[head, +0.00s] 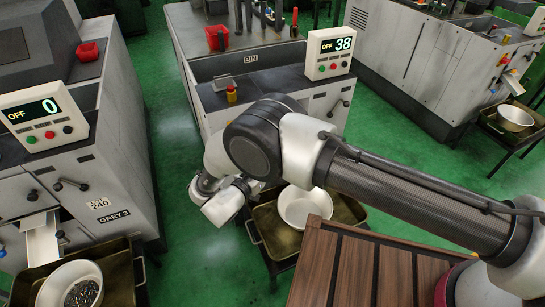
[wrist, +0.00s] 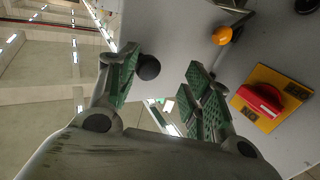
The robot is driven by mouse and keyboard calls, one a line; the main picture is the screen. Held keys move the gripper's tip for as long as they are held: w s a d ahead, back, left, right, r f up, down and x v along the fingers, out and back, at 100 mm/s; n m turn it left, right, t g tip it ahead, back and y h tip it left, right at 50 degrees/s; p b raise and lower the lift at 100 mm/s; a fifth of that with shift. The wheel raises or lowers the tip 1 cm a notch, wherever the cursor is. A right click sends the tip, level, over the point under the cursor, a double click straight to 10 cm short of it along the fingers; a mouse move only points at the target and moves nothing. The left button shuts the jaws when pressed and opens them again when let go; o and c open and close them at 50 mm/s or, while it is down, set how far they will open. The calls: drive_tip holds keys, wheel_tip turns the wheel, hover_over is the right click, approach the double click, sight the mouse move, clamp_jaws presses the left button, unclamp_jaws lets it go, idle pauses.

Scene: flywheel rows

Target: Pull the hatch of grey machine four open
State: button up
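The machine in the middle of the head view (head: 215,90) is grey, with a display reading OFF 38. Its number label is not visible, so I cannot confirm it is grey four. A dark lever handle (head: 338,106) shows on its front at the right; my arm hides much of the front. My gripper (head: 215,200) hangs before the machine's lower left, its fingertips unclear there. In the wrist view my gripper (wrist: 160,90) is open, with green-padded fingers. A black ball knob (wrist: 148,67) shows between them, nearer the left finger; I cannot tell whether they touch.
A red switch (wrist: 262,98) on a yellow plate and an orange knob (wrist: 222,35) are right of the fingers. Below my arm, a white bowl (head: 303,207) sits in a tray (head: 262,228). Grey 3 (head: 125,190) stands left, a wooden top (head: 345,270) at front. Green floor separates the machines.

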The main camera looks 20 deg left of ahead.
drive_tip(key=v, duration=1.1)
drive_tip(key=shift+d, duration=0.1)
